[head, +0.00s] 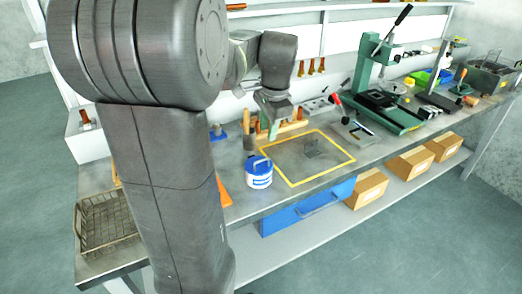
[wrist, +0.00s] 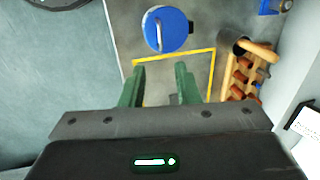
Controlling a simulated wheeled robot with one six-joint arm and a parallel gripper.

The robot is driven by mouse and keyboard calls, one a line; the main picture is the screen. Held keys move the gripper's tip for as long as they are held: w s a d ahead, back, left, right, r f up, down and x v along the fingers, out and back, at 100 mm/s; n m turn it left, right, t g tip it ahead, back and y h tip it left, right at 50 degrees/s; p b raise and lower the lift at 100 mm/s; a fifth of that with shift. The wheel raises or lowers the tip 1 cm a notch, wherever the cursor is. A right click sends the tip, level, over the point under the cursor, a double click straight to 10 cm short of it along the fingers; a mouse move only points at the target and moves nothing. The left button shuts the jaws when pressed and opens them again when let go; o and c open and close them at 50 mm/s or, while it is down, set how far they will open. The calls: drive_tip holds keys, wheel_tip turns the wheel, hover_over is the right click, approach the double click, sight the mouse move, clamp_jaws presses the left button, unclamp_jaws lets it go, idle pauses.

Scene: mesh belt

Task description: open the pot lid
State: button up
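A white pot (head: 259,181) with a blue lid (head: 255,162) stands upright on the bench, just left of a yellow square outline. In the wrist view the blue lid (wrist: 176,38) is seen from above, with a pale bar handle (wrist: 159,32) across it. The lid sits on the pot and hides its inside. My gripper (head: 272,130) is above the bench, behind the pot in the head view. In the wrist view its two green fingers are apart with nothing between them (wrist: 160,68); the lid lies beyond the fingertips, apart from them.
The yellow outline (head: 341,147) encloses mostly bare bench. A wooden rack (wrist: 226,87) with several dark-ended tools stands close to the right of my gripper in the wrist view. A green press (head: 360,75) stands farther right. A wire basket (head: 106,222) is at the left end.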

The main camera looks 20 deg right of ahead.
hover_over(264, 169)
wheel_tip(264, 169, down, 11)
drive_tip(key=shift+r, duration=0.15)
clamp_jaws()
